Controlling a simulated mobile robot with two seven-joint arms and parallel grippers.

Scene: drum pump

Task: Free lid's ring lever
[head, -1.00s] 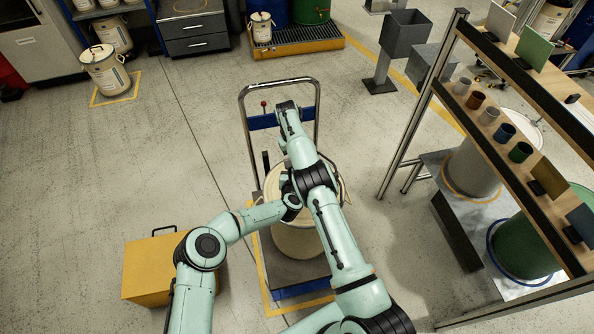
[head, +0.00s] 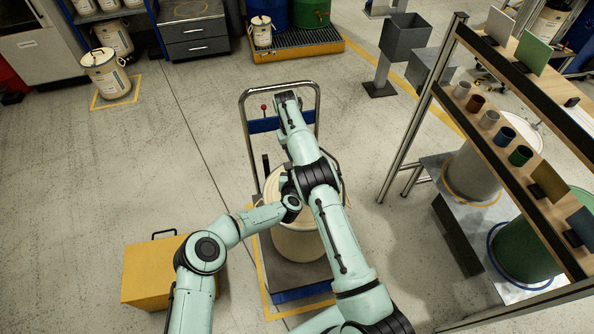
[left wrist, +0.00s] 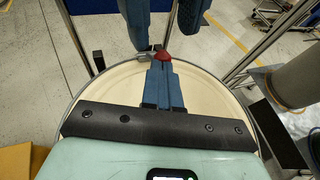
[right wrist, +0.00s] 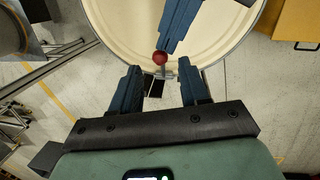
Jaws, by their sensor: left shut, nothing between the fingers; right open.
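The cream drum (head: 297,243) stands on a cart, and its round lid (left wrist: 108,88) fills much of the left wrist view. The ring lever's red knob (left wrist: 163,57) sits at the lid's rim, beside a small metal piece. It also shows in the right wrist view (right wrist: 160,57). My left gripper (left wrist: 162,64) is shut and empty over the lid, its tips right at the knob; contact is unclear. My right gripper (right wrist: 132,70) is open outside the rim, with the knob ahead between its spread fingers. In the head view my arms hide both grippers and the knob.
The cart's metal handle (head: 242,105) rises behind the drum. A yellow box (head: 150,272) stands on the floor to the left. A rack with cups (head: 520,155) stands to the right. Open floor lies left of the cart.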

